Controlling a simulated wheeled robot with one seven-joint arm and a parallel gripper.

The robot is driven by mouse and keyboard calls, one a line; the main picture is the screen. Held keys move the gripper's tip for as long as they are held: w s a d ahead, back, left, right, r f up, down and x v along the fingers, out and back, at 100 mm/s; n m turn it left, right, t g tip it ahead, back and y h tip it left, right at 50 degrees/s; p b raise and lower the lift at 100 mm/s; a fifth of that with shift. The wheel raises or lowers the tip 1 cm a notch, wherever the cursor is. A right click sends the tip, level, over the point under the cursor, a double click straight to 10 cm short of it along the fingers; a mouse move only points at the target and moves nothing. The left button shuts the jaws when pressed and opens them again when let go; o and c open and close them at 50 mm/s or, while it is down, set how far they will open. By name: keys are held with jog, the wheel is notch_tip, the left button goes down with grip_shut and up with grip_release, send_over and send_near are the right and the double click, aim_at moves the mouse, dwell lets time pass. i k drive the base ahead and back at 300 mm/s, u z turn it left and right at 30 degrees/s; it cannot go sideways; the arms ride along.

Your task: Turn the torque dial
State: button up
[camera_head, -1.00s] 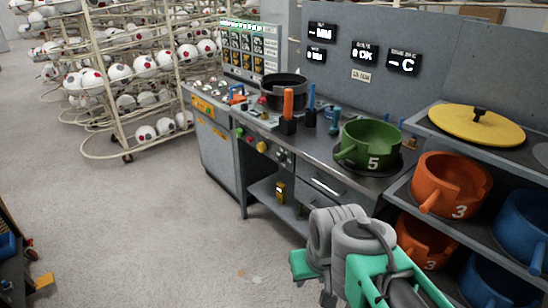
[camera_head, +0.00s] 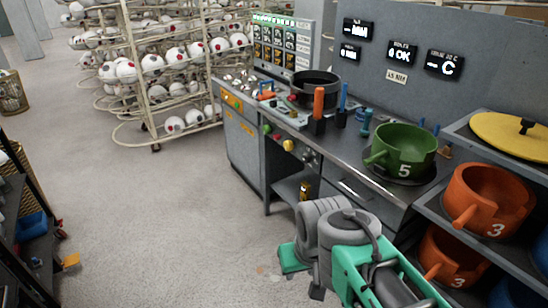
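The front panel of the grey workbench (camera_head: 335,165) carries several small controls. A dark round knob with a pale face (camera_head: 309,156) sits at the right end of this row and may be the torque dial; its marking is too small to read. A yellow knob (camera_head: 288,145) and red and green buttons (camera_head: 266,129) are to its left. My arm, grey and teal, is folded at the bottom centre, in front of the bench and apart from the controls. A small dark part (camera_head: 317,293) below it may be my gripper; its fingers cannot be made out.
A green pot (camera_head: 402,150) marked 5 stands on the bench. Orange pots (camera_head: 488,200) fill the shelf at right, close to my arm. A wire rack of white balls (camera_head: 175,58) stands at the back left. Dark shelving is at the left edge. Open floor (camera_head: 165,225) lies between.

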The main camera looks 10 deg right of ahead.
aim_at(307, 159)
jog(key=u, duration=0.75)
jog(key=i, duration=0.95)
jog(key=u, duration=0.65)
jog(key=i, duration=0.95)
jog(key=z, duration=0.8)
jog(key=i, duration=0.85)
jog(key=z, duration=1.2)
jog(key=i, duration=0.2)
jog(key=z, duration=0.05)
